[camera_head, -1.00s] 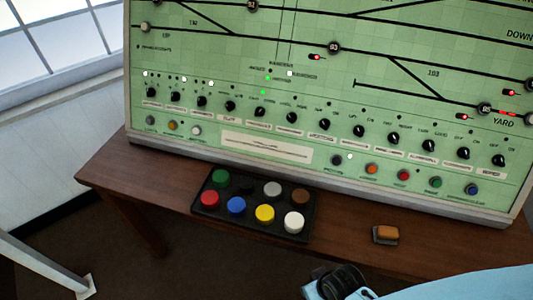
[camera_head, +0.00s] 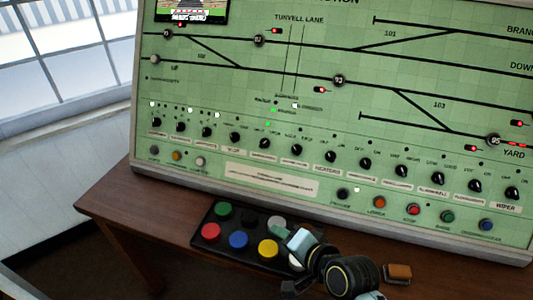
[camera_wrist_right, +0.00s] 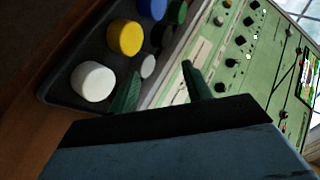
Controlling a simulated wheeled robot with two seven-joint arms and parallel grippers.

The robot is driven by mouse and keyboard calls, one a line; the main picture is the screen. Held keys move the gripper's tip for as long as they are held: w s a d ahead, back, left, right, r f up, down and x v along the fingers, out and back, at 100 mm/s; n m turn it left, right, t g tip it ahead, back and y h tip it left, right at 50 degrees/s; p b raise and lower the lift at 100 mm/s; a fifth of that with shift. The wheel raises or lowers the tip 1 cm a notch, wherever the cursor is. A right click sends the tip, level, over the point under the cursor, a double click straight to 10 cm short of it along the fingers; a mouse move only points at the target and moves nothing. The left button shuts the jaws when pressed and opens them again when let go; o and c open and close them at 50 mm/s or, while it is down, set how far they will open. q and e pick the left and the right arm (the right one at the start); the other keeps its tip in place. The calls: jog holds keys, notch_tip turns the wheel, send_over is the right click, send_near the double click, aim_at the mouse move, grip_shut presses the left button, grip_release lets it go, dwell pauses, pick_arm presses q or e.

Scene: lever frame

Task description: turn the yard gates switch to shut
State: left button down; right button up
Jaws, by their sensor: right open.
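A row of black rotary switches (camera_head: 297,150) runs along the lower part of the green signal panel (camera_head: 270,95), each with a small label under it. The labels are too small to read surely, so I cannot tell which switch is for the yard gates. My right gripper (camera_head: 291,262) is open and empty, over the right end of the button box, below and in front of the panel. In the right wrist view the two fingers (camera_wrist_right: 157,84) are apart, with panel switches (camera_wrist_right: 232,63) beyond them. My left gripper is not in view.
A black box (camera_head: 203,246) with several coloured push buttons sits on the wooden desk (camera_head: 125,205); my right gripper partly hides it. A small orange-brown block (camera_head: 397,272) lies right of the gripper. Coloured buttons (camera_head: 413,209) line the panel's lower edge.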

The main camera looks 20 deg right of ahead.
jog(key=w+r+m+t, duration=0.4)
jog(key=w+m, duration=0.2)
jog(key=m, duration=0.2)
jog(key=m+t+h+b, duration=0.2)
jog(key=m+t+h, duration=0.15)
jog(key=m, duration=0.55)
send_near(265, 145)
jog(key=shift+g+h, duration=0.25)
jog(key=shift+h, duration=0.1)
jog(key=w, duration=0.6)
jog(key=shift+w+a, duration=0.2)
jog(key=shift+w, duration=0.95)
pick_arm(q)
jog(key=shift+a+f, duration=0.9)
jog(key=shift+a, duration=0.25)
pick_arm(e)
jog(key=shift+r, duration=0.1)
